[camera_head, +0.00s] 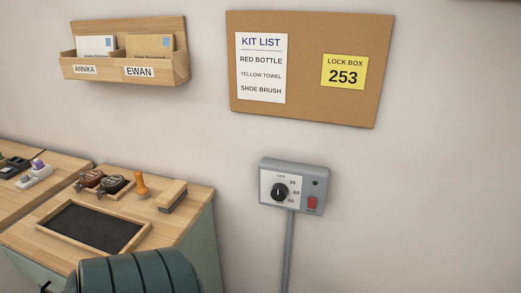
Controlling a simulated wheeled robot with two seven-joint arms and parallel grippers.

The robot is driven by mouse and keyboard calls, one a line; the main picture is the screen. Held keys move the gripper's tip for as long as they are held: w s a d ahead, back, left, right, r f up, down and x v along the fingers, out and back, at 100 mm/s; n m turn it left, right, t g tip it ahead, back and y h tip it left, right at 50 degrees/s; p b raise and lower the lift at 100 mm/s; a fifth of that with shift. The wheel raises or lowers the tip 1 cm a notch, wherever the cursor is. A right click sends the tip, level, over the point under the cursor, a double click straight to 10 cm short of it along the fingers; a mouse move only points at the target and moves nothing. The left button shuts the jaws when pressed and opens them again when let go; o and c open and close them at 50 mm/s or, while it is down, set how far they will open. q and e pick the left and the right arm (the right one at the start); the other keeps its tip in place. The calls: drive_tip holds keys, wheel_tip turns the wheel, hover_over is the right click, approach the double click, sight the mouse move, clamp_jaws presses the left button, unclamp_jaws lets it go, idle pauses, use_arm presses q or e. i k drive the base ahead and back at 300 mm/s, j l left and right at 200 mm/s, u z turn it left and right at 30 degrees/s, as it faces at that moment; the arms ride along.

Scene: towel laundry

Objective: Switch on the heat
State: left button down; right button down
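A grey control box (293,187) is fixed to the wall right of the wooden counter. It has a black round knob (280,192) on a white dial plate marked OFF, 30, 60 and 90, though the lowest marks are small. The knob's light pointer line looks roughly upright, toward OFF. A red switch (312,203) sits at the box's lower right, with a small dark round spot (316,183) above it. A grey conduit (288,250) runs down from the box. Neither gripper is in view.
A wooden counter (185,222) holds a dark inset tray (90,229), stamps (115,184) and a brush (172,194). A cork board (306,110) and a letter rack (125,70) hang above. A dark green rounded form (135,272) is at the bottom. The wall right of the box is clear.

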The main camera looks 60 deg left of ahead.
sight(312, 202)
drive_tip(key=u, duration=1.55)
